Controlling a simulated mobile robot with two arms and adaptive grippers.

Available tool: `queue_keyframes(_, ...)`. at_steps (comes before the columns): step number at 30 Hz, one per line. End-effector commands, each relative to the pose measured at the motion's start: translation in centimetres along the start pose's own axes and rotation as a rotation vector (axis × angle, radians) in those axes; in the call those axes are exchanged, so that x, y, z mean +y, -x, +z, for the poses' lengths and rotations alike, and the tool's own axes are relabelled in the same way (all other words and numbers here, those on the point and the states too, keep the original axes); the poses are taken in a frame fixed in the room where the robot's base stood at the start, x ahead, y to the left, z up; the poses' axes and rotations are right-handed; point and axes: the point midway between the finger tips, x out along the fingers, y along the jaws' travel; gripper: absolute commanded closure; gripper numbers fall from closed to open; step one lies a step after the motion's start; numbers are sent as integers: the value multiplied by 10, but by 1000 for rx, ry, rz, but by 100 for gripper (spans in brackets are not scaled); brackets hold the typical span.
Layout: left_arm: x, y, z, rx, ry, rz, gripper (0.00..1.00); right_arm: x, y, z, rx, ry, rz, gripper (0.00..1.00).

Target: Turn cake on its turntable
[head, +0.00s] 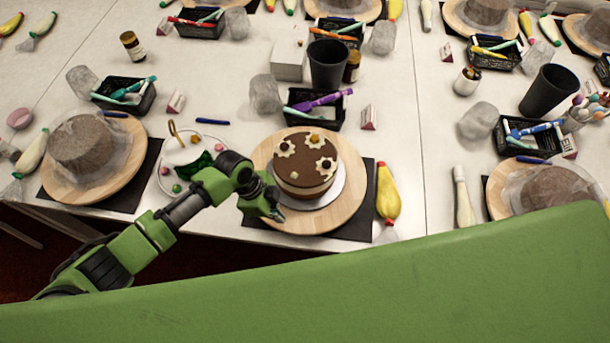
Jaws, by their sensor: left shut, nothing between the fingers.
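A round brown cake (306,160) with cream and fruit decorations stands on a white board on a round wooden turntable (337,208). The turntable rests on a dark mat (358,228) near the table's front edge. My left gripper (277,215) is shut and empty, low over the left front part of the turntable, beside the cake. I cannot tell whether its fingers touch the turntable or the board. My left forearm and wrist hide part of the turntable's left side. My right gripper is not in view.
A yellow piping bag (388,192) lies right of the turntable. A black basket (320,107) with tools stands behind the cake, near a dark cup (328,64). Another turntable (133,137) with a wrapped cake is at left. My green body fills the bottom.

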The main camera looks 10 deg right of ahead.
Motion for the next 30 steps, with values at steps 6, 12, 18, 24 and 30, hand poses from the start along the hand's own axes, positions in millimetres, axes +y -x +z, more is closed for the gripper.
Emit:
queue_keyframes(6,0,-3,0,0,0,0,100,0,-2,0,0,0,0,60)
queue_keyframes(12,0,-11,3,0,0,0,100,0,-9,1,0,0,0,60)
queue_keyframes(18,0,-19,5,0,0,0,100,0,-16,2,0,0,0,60)
queue_keyframes(24,0,-26,7,0,0,-1,100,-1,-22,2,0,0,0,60)
queue_keyframes(30,0,-28,7,0,0,-1,100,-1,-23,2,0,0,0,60)
